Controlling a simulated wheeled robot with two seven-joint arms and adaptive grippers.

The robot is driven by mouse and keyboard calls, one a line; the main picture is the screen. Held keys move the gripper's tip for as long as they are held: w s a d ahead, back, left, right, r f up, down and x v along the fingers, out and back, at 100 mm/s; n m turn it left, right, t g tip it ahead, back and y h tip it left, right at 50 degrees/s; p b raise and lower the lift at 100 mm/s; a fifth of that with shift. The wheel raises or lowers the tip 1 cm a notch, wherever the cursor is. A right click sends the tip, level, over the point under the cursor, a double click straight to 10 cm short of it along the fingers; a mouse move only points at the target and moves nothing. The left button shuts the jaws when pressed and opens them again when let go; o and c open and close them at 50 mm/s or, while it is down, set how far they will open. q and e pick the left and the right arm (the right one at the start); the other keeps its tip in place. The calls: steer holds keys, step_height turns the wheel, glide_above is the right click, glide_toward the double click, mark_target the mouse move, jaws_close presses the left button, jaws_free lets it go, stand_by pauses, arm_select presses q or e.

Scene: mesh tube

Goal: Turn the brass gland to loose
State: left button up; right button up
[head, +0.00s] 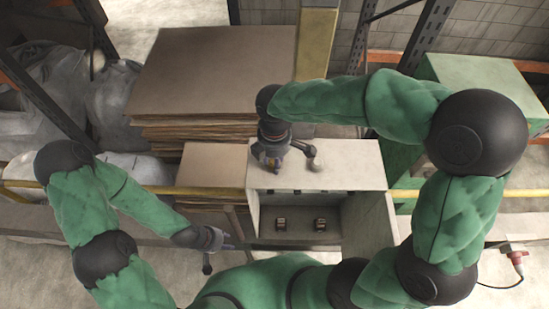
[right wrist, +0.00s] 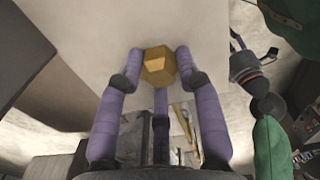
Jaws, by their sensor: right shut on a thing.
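The brass gland (right wrist: 157,67) is a faceted, hexagonal brass piece on a pale surface in the right wrist view. My right gripper (right wrist: 159,77) has its purple-grey fingers closed around the gland from both sides, with another finger below. In the head view my right gripper (head: 272,166) is over the pale top of an open-fronted box (head: 345,172), and it hides the gland there. My left gripper (head: 220,254) is low on the left, in front of the box and apart from it, with its fingers spread and nothing visible between them.
Two small brownish fittings (head: 320,224) sit inside the box's open front. A tall stack of cardboard sheets (head: 210,75) stands behind on the left. A yellow post (head: 316,42) rises behind the box. A green cabinet (head: 470,78) stands at the right, and a yellow rail (head: 150,188) runs left of the box.

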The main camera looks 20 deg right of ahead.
steer(key=shift+s+f+n, duration=0.1)
steer(key=shift+f+n, duration=0.05)
steer(key=shift+n, duration=0.15)
steer(key=o, duration=1.2)
steer(key=shift+c, duration=0.2)
steer(key=shift+r, duration=0.2)
step_height(320, 180, up, 12)
steer(key=shift+f, duration=0.15)
